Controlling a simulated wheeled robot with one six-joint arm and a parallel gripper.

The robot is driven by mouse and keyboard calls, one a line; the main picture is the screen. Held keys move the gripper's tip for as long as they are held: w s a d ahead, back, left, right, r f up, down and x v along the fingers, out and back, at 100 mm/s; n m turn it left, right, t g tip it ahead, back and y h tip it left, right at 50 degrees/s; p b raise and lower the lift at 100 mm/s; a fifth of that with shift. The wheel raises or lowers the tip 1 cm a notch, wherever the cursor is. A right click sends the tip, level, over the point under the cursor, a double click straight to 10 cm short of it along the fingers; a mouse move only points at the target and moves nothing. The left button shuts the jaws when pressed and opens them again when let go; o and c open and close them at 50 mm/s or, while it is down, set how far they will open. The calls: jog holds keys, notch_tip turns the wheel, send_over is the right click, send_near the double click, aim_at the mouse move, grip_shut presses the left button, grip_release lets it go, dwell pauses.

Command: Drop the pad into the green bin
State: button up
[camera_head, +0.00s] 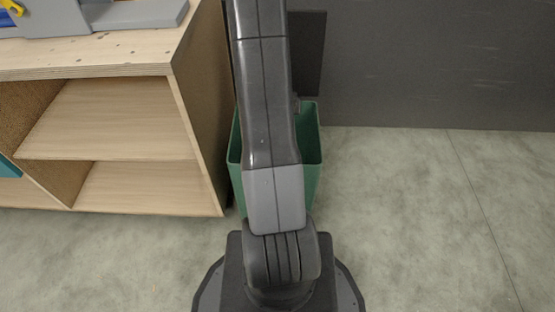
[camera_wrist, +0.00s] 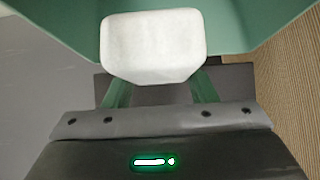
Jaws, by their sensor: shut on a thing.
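The pad (camera_wrist: 153,47) is a white block with rounded corners, in the upper middle of the wrist view. My gripper (camera_wrist: 156,76) is shut on it, with its green fingers partly hidden behind it. The green bin (camera_head: 313,150) stands on the floor beside the shelf unit in the head view, its middle covered by my arm. Its green walls (camera_wrist: 250,22) also show around the pad in the wrist view. The pad is over or within the bin's opening; its exact height against the rim cannot be told. My gripper and the pad are hidden in the head view.
A wooden shelf unit (camera_head: 190,130) stands close to the bin's left side. A grey holder (camera_head: 140,14) and a yellow item (camera_head: 12,7) are on its top. A dark grey wall (camera_head: 430,70) is behind. The floor (camera_head: 410,210) to the right is clear.

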notch_tip(320, 180, down, 4)
jog(key=b, duration=0.3)
jog(key=shift+f, duration=0.25)
jog(key=o, duration=1.5)
jog(key=p+v, duration=0.4)
jog(key=v, duration=1)
jog(key=shift+w+f, duration=0.1)
jog(key=shift+f, duration=0.05)
